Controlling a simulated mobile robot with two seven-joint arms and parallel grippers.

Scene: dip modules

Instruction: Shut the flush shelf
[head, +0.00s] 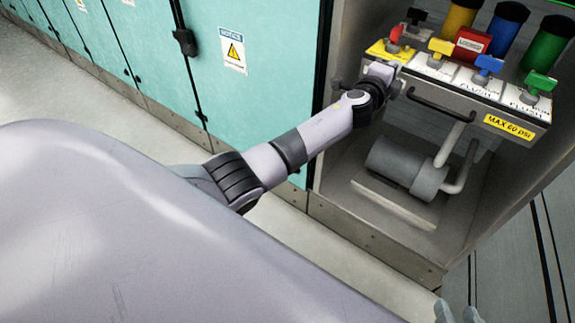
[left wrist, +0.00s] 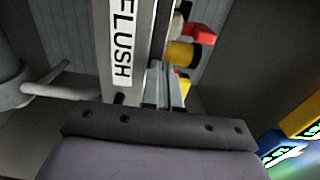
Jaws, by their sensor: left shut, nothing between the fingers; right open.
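The flush shelf (head: 462,108) is a grey unit inside the open cabinet, with a black bar handle and a yellow "MAX 60 PSI" label on its front. White labels and small red, yellow, blue and green valves line its top. A "FLUSH" label (left wrist: 122,45) shows close up in the left wrist view. My left arm reaches to the shelf's left end; its fingers are hidden in the head view. In the left wrist view my left gripper (left wrist: 166,82) is shut and empty, beside the labelled strip; contact is unclear. My right gripper (head: 457,311) is open and empty at the bottom edge.
A grey pump cylinder (head: 400,165) with pipes sits below the shelf. Coloured canisters (head: 500,28) stand behind it. Teal cabinet doors (head: 240,100) line the left. The grey cabinet wall (head: 525,195) bounds the right. Bare floor (head: 70,90) lies at left.

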